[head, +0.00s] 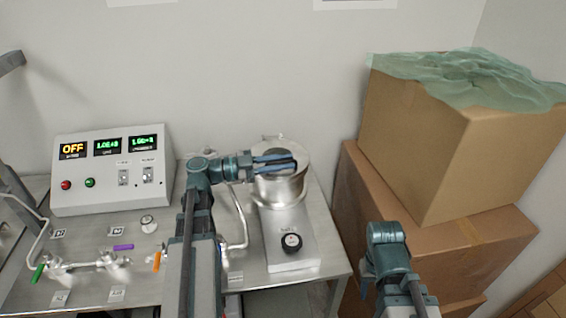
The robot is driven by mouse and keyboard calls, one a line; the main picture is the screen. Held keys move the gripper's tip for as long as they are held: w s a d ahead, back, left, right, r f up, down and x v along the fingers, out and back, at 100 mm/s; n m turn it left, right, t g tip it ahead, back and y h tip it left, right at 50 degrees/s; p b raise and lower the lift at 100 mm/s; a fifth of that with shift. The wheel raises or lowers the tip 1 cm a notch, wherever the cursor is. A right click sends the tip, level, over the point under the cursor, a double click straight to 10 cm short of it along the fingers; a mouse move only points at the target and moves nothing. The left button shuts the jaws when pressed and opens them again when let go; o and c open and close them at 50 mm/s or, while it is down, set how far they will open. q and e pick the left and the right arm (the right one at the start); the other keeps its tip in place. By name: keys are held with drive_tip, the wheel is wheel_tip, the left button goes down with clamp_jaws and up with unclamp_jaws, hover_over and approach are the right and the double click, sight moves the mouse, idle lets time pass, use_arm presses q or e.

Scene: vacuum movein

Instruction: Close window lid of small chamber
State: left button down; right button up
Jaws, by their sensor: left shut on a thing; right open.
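The small chamber (281,190) is a shiny metal cylinder on a grey stand at the right part of the bench. Its window lid (294,150) is at the top, partly covered by my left gripper. My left gripper (294,163) reaches in from the left and is shut on the lid, its fingers lying across the chamber's top. The exact grip and how the lid sits on the rim are hard to see. My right gripper (368,284) is low at the right, away from the chamber, pointing down in front of the boxes. It is open; its fingertips are largely hidden.
A control box (112,170) with an OFF display stands at the back left. Pipes and coloured valve handles (123,247) lie in front of it. A black knob (291,242) is on the chamber's stand. Stacked cardboard boxes (440,150) fill the right side.

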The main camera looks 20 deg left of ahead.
use_arm(q)
drive_tip(key=shift+w+a+f, duration=0.1)
drive_tip(key=shift+f, duration=0.05)
drive_tip(key=c, duration=0.9)
unclamp_jaws()
drive_tip(key=shift+w+a+f, duration=0.1)
drive_tip(key=v, duration=1.3)
drive_tip(key=shift+s+a, duration=0.3)
